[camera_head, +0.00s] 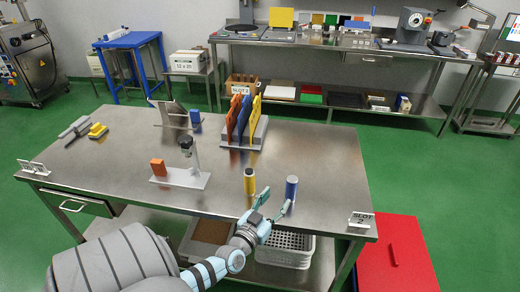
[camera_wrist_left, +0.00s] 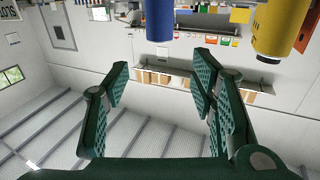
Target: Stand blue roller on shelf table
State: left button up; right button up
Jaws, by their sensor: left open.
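A blue roller (camera_head: 291,188) stands upright near the front edge of the steel table (camera_head: 330,160). My left gripper (camera_head: 277,200) is open at the front edge, with its fingertips close to the roller; I cannot tell if they touch it. In the left wrist view, which looks upside down, the blue roller (camera_wrist_left: 159,20) appears beyond the gap between the open fingers (camera_wrist_left: 160,85), and nothing lies between them. A yellow roller with a dark top (camera_head: 249,181) stands to the left of the blue one. My right gripper is not in view.
A rack of coloured boards (camera_head: 243,120) stands behind. A long steel bench (camera_head: 350,45) with a lower shelf is along the back wall.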

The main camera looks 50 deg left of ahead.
pick_arm(q)
jog(key=w+d+r+m+t+h, duration=0.1)
jog(key=d+r+m+h, duration=0.35)
jog(key=d, duration=0.75)
jog(key=s+a+f+n+g, duration=0.1)
jog(key=s+f+g, duration=0.5)
jog(key=f, duration=0.8)
jog(key=s+f+n+g, duration=0.1)
jog(key=s+f+g, duration=0.2)
jog(key=s+f, duration=0.85)
jog(key=s+f+g, duration=0.4)
jog(key=s+f, duration=0.4)
jog(key=s, duration=0.3)
jog(key=s+d+f+g, duration=0.1)
jog(key=s+f+g, duration=0.3)
jog(key=s+f, duration=0.4)
jog(key=s, duration=0.3)
jog(key=shift+s+d+m+y, duration=0.15)
jog(key=shift+d+m+y, duration=0.05)
jog(key=shift+m+y, duration=0.15)
